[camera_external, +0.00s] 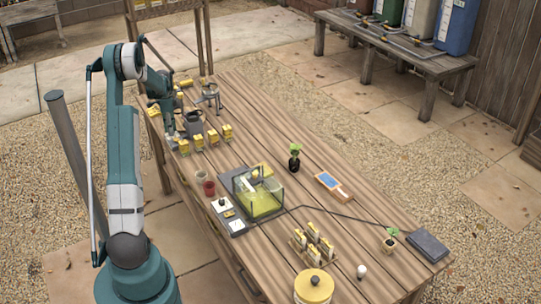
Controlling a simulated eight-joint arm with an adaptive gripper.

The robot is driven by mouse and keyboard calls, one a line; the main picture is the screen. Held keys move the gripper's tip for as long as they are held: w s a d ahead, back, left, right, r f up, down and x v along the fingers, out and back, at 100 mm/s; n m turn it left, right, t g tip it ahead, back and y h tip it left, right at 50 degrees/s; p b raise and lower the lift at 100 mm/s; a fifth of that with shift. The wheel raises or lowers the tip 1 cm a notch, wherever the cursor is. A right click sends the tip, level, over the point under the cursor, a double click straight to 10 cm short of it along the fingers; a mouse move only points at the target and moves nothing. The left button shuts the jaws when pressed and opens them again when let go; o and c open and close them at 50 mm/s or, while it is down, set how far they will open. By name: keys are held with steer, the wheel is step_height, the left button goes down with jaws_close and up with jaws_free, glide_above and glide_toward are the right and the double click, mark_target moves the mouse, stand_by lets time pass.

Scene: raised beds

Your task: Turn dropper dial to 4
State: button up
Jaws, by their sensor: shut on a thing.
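My gripper (173,137) points down at the far left edge of the table, among small yellow-marked blocks or bottles. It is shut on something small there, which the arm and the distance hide. A dark grey container (193,122) stands just right of the gripper. I cannot tell from here which thing is the dropper, and no dial number can be read.
Several yellow-marked blocks (213,137) stand right of the gripper, with a small metal tripod stand (209,95) behind. Red cup (209,188), potted seedling (294,157), blue-screened device (333,186) and yellow-lidded pot (314,288) stand farther along. The table's right far side has bare planks.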

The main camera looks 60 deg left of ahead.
stand_by(0.4)
steer(key=o, duration=0.9)
steer(key=shift+r, duration=6.05)
